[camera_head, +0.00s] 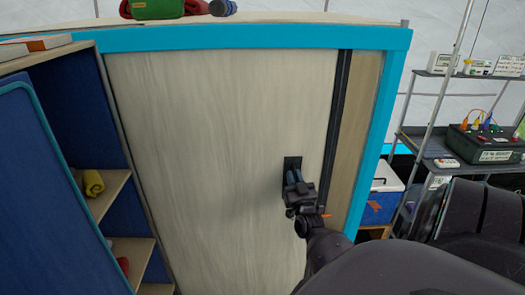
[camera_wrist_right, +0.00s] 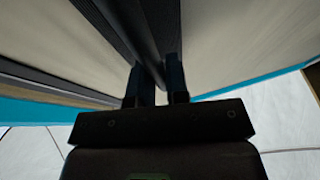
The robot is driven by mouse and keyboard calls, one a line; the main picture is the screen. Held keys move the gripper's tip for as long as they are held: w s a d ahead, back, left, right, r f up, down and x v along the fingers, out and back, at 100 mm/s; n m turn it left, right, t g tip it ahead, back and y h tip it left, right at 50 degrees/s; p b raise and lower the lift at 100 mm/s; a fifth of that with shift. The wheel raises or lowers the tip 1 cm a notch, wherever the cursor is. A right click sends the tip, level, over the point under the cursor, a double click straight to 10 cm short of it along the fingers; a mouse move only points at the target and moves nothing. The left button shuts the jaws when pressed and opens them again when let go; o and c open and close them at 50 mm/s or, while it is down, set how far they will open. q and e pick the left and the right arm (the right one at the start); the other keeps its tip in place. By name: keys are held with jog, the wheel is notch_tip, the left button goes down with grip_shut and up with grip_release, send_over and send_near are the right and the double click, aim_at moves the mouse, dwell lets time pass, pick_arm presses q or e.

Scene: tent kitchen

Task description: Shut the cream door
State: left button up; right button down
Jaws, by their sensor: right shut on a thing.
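The cream door (camera_head: 200,130) is a large pale wood-grain panel in a bright blue-framed cabinet, with a black handle (camera_head: 291,163) near its right side. A dark vertical strip (camera_head: 338,110) runs beside the door's right edge, with a narrow tan panel (camera_head: 361,120) beyond it. I cannot tell whether the door is fully closed. My right gripper (camera_head: 292,178) is at the handle and shut on it. In the right wrist view, its two fingers (camera_wrist_right: 155,84) close around a dark bar, and the cream surface (camera_wrist_right: 235,40) shows beside it. My left gripper is not in view.
An open blue-lined shelf unit (camera_head: 95,190) with rolled cloths stands at left. Cloth rolls (camera_head: 160,9) lie on the cabinet top. At right are a blue-and-white cooler (camera_head: 383,195) and a metal rack (camera_head: 455,150) with instruments.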

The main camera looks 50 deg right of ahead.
aim_at(324, 167)
jog(key=s+d, duration=0.3)
jog(key=s, duration=0.1)
jog(key=s+d, duration=0.4)
jog(key=shift+s+d, duration=0.15)
jog(key=shift+d, duration=0.05)
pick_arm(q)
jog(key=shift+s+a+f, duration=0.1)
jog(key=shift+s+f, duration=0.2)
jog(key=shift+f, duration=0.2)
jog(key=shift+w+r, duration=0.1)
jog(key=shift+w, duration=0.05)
pick_arm(e)
jog(key=c, duration=1.2)
grip_release()
jog(key=shift+s+d, duration=0.1)
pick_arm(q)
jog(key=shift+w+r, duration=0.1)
